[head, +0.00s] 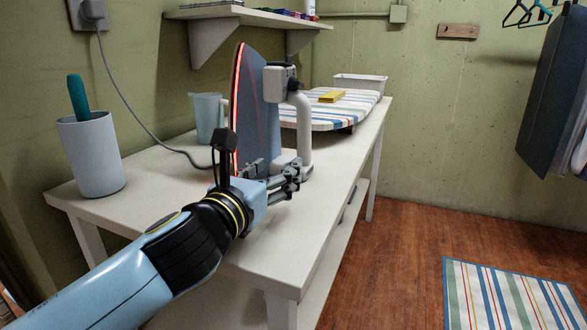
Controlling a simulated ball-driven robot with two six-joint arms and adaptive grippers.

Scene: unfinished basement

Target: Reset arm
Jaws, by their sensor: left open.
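My left arm comes in from the lower left, and its left gripper (281,178) is low in front of an upright iron (258,105). The gripper is open, with no object visible between its fingers. The iron stands on the white table (150,205), with a blue-grey body, a glowing red edge on its left side and a white handle on its right. The gripper hides the iron's lower part, and I cannot tell whether they touch. My right gripper is not in view.
A grey cord runs from the wall outlet (90,12) toward the iron. A white cup (92,160) holding a teal item and a translucent jug (206,115) stand at left. Behind are a striped ironing board (305,112), a yellow item (332,96) and a shelf (245,16). Floor at right is open around a striped rug (510,298).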

